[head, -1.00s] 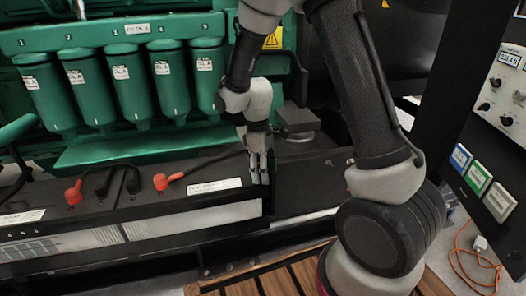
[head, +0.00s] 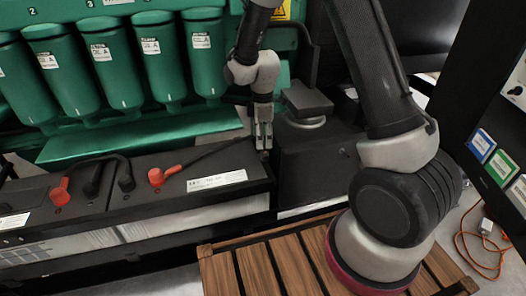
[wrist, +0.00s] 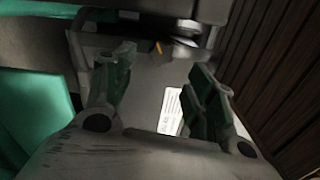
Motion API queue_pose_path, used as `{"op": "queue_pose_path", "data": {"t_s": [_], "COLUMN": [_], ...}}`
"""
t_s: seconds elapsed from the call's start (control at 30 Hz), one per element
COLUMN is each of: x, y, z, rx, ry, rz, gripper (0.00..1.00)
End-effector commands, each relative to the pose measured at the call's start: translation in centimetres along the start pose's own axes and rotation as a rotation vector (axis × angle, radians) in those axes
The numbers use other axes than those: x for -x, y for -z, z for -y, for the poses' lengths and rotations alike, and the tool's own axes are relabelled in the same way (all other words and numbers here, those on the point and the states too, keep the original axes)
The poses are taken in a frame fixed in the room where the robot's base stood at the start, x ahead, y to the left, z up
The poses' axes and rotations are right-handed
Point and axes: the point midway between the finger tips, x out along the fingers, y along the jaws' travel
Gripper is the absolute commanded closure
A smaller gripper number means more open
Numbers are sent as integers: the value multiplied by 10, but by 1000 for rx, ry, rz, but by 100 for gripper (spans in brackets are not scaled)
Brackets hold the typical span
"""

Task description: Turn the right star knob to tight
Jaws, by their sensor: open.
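My gripper (head: 264,138) hangs fingers-down by the back right corner of the black battery box, just left of a dark block with a raised flat top. In the wrist view my gripper (wrist: 163,70) is open, its two greenish-grey fingers apart with nothing between them. I cannot make out the right star knob for certain in either view. Above the fingers in the wrist view are a shiny silver round part (wrist: 188,30) and a small orange piece (wrist: 158,47) under a dark block; I cannot tell what they are.
The black battery box (head: 130,200) carries red terminal caps (head: 157,177) and cables. Green filters (head: 155,60) stand behind it. The dark block with the flat top (head: 306,101) is close right of my gripper. A slatted wooden platform (head: 265,268) lies in front. A control panel (head: 500,150) stands at right.

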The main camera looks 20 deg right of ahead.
Motion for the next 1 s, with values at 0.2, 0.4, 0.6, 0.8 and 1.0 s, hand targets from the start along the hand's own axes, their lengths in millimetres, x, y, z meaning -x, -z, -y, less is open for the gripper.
{"op": "queue_pose_path", "data": {"t_s": [0.2,0.4,0.6,0.8,1.0], "x": [-37,-63,-70,-70,-70], "y": [-1,0,0,0,0], "z": [1,1,1,1,1], "rx": [-1,-2,-2,-3,-3], "ry": [4,2,2,1,1], "rz": [2,1,1,1,1], "gripper": [44,44,44,52,88]}}
